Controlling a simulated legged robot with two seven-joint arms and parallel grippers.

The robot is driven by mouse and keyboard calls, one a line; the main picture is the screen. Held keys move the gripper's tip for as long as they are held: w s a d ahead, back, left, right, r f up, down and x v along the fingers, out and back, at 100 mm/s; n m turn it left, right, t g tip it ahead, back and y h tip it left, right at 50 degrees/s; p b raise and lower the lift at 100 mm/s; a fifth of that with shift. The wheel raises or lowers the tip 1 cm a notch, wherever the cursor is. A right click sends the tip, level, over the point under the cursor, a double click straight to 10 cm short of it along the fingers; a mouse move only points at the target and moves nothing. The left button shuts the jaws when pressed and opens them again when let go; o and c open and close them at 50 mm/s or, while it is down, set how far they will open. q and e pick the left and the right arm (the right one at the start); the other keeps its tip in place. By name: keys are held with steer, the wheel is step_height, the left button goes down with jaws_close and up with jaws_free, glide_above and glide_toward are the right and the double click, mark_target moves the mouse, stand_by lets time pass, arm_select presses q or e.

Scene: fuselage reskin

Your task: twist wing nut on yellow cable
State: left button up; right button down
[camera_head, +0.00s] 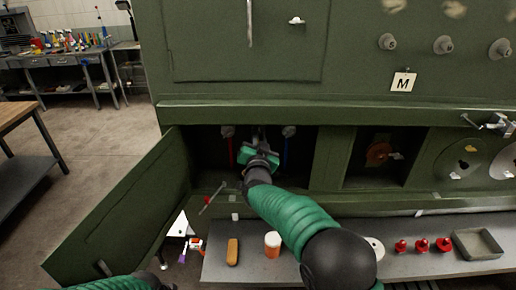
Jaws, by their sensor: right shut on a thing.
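My right gripper (260,148) reaches into the open green compartment, between the red cable (230,150) and the blue cable (286,152). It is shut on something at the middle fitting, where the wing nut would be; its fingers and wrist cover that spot. The yellow cable cannot be made out behind it. Grey fittings top the red cable (228,131) and the blue cable (289,131) on either side. My left arm shows only at the bottom left edge, and its gripper is out of view.
The compartment's green door (125,215) hangs open on the left. An M label (403,82) is above.

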arm_select(q)
steer(key=shift+b+x, duration=0.3)
steer(key=shift+x, duration=0.6)
arm_select(e)
steer(key=shift+f+m, duration=0.1)
steer(key=shift+m, duration=0.6)
arm_select(q)
steer(key=shift+s, duration=0.2)
arm_select(e)
steer(key=c, duration=1.7)
jaws_free()
arm_select(q)
steer(key=shift+w, duration=0.15)
arm_select(e)
steer(key=o, duration=0.3)
steer(key=shift+w+f, duration=0.1)
steer(key=shift+w, duration=0.05)
steer(key=shift+o, duration=0.2)
steer(key=shift+a, duration=0.1)
